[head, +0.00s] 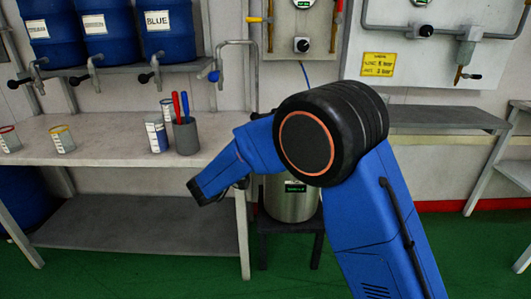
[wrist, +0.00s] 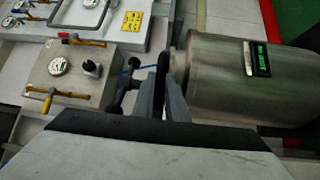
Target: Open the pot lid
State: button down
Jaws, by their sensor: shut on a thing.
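The pot is a metal cylinder (wrist: 215,85) with a dark green-lettered label, lying sideways in the tilted wrist view. In the head view the pot (head: 291,205) stands upright on a low dark stand, its top hidden behind my arm. My gripper (wrist: 162,92) is at the pot's top end in the wrist view, its grey fingers shut on a thin black piece (wrist: 162,65), which appears to be the pot lid's handle. The lid's face is mostly hidden by the fingers, so I cannot tell whether it is seated or raised. The fingertips are hidden in the head view.
A bench (head: 110,140) left of the pot carries several cups and a grey holder (head: 186,137) with red and blue handles. A tap pipe (head: 240,44) rises beside it. Wall panels with gauges and valves (head: 302,44) are behind. Green floor lies open at right.

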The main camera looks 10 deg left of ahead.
jog(key=c, duration=1.8)
grip_release()
jog(key=shift+o, duration=0.2)
jog(key=v, duration=1.7)
jog(key=shift+s+a+f, duration=0.1)
jog(key=shift+s, duration=0.05)
